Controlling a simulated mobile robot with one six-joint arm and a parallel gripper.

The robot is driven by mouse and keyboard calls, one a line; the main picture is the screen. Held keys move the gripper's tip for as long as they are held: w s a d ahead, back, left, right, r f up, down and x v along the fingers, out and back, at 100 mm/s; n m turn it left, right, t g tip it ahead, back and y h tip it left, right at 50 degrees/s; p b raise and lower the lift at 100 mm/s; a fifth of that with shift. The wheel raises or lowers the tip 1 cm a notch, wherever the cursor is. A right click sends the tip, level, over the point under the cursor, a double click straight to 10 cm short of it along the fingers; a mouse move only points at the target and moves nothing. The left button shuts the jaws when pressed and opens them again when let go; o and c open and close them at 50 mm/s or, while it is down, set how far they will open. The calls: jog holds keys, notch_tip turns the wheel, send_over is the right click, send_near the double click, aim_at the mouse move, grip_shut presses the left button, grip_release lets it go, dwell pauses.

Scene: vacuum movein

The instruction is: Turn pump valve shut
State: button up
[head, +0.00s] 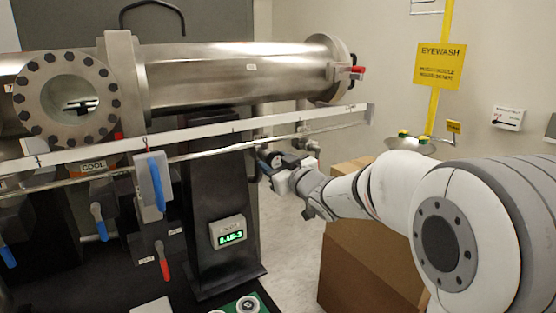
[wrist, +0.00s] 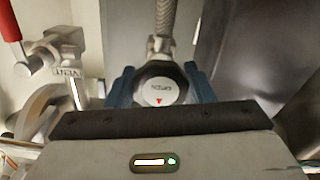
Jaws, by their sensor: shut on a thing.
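The pump valve shows in the wrist view as a dark round knob (wrist: 160,84) with a white cap. The cap carries a word that looks like "OPEN" and a red arrow mark. A braided hose (wrist: 163,25) joins it from above. My gripper (wrist: 160,90) has a blue finger on each side of the knob and is shut on it. In the head view my gripper (head: 276,172) reaches in from the right, beside the dark column. The knob is too small and partly hidden to read there.
A steel chamber (head: 235,75) and a white labelled rail (head: 190,133) lie above my gripper. A red-handled vent valve (wrist: 62,52) stands left of the knob. Cardboard boxes (head: 365,262) stand below my arm. A green-lit readout (head: 228,234) is on the column.

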jog(key=shift+m, duration=0.3)
jog(key=o, duration=1)
jog(key=shift+c, duration=0.2)
jog(key=shift+d, duration=0.1)
jog(key=b+v, duration=0.1)
jog(key=v, duration=0.6)
jog(key=shift+s+d, duration=0.15)
jog(key=shift+s, duration=0.15)
